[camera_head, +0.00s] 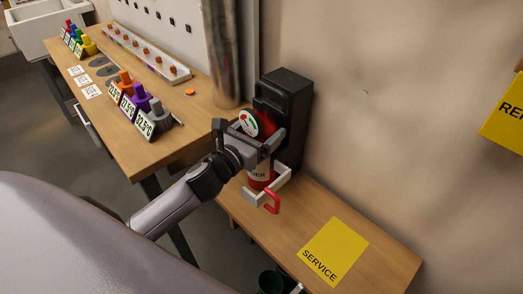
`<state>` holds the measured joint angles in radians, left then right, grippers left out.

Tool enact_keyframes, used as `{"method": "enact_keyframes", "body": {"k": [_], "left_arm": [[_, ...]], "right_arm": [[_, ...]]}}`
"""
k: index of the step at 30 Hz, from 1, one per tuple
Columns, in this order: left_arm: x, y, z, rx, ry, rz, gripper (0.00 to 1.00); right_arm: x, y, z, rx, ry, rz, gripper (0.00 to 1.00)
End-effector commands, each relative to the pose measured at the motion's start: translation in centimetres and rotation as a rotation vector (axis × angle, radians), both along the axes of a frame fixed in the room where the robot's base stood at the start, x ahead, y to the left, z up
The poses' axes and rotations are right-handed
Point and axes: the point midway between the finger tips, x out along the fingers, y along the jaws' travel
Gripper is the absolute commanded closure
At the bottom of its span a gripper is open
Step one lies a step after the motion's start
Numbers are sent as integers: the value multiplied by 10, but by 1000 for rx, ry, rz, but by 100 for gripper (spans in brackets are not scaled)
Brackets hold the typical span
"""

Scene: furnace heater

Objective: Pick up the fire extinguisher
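The fire extinguisher (261,172) is red with a pale label, and stands in front of a black wall-side holder (286,103) above the low wooden bench. A round white, green and red disc (248,122) shows at its upper end. A red loop (272,202) shows just below it. My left gripper (268,165) is at the extinguisher, with a dark finger across its upper part and a pale grey piece around its lower part. These hide much of the body. I cannot tell whether the fingers press on it. My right gripper is not in view.
The low bench (375,250) carries a yellow SERVICE sheet (333,252) and has free room at right. A workbench (135,150) with coloured plugs and number tags stands at left. A metal pipe (223,55) rises behind. A yellow sign (505,115) is at far right.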

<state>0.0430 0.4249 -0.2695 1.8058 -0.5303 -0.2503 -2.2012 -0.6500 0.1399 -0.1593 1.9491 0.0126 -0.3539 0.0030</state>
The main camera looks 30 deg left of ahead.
Motion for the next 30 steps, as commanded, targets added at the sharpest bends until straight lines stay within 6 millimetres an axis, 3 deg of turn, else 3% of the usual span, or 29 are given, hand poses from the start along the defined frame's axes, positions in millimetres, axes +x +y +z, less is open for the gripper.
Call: {"method": "enact_keyframes", "body": {"k": [1, 6, 7, 20, 30], "left_arm": [[0, 0, 0, -1, 0, -1, 36], [0, 0, 0, 0, 0, -1, 91], [1, -1, 7, -1, -16, -4, 97], [-2, 1, 15, 2, -16, -5, 97], [-3, 1, 63, 3, -19, -5, 97]], "right_arm": [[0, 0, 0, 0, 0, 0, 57], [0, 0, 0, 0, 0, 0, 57], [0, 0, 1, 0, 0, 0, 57], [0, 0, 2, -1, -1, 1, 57], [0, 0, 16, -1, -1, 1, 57]]}}
